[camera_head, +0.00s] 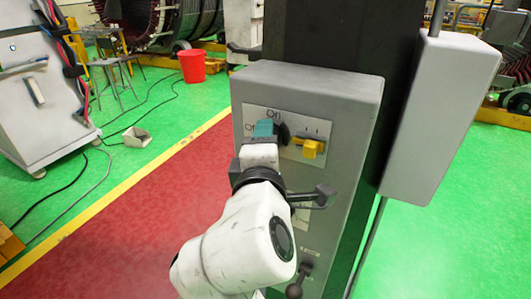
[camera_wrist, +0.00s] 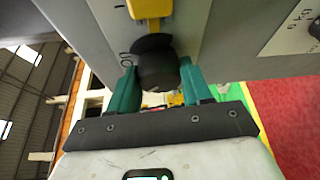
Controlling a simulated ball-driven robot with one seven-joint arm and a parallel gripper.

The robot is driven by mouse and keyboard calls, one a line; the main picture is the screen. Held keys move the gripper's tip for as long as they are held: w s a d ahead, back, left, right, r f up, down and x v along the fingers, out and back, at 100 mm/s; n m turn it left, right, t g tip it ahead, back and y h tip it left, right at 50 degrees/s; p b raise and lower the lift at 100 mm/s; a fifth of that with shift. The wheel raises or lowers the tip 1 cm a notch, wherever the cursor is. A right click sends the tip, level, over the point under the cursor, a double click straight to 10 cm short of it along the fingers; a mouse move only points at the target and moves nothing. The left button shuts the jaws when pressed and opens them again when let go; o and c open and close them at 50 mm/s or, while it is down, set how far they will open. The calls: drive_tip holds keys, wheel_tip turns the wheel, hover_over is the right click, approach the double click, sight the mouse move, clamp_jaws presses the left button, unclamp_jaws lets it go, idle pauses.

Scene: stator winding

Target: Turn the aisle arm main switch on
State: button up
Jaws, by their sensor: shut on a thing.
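The grey control box (camera_head: 320,88) stands on a dark column, and its front panel carries an "On" label at the top. A dark rotary knob (camera_head: 284,133) sits below and right of that label, partly hidden by my gripper. My gripper (camera_head: 265,129) reaches the panel from the front, with its teal fingers at the knob. In the wrist view the fingers are on both sides of the dark knob (camera_wrist: 157,71), shut on it. Which way the knob points is hard to tell.
A yellow switch (camera_head: 313,148) is just right of the knob, also near the top of the wrist view (camera_wrist: 150,8). Black levers (camera_head: 321,195) (camera_head: 296,288) stick out lower on the box. A grey cabinet (camera_head: 440,115) is at the right. A red bucket (camera_head: 191,66) stands behind.

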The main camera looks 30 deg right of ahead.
drive_tip(key=m+h+b, duration=0.1)
drive_tip(key=m+b, duration=0.2)
drive_tip(key=m+t+h+b, duration=0.1)
drive_tip(key=m+b, duration=0.2)
drive_tip(key=b, duration=0.1)
drive_tip(key=m+b, duration=0.3)
drive_tip(key=b, duration=0.1)
drive_tip(key=shift+f+t+h, duration=0.3)
drive_tip(key=shift+f+h, duration=0.1)
drive_tip(key=shift+r+m+b, duration=0.1)
drive_tip(key=shift+m+b, duration=0.2)
drive_tip(key=shift+b, duration=0.1)
drive_tip(key=o, duration=1.1)
drive_tip(key=shift+r, duration=0.1)
drive_tip(key=shift+c, duration=0.2)
drive_tip(key=shift+a, duration=0.1)
drive_tip(key=b+v, duration=0.1)
drive_tip(key=v, duration=0.9)
drive_tip(key=shift+s, duration=0.25)
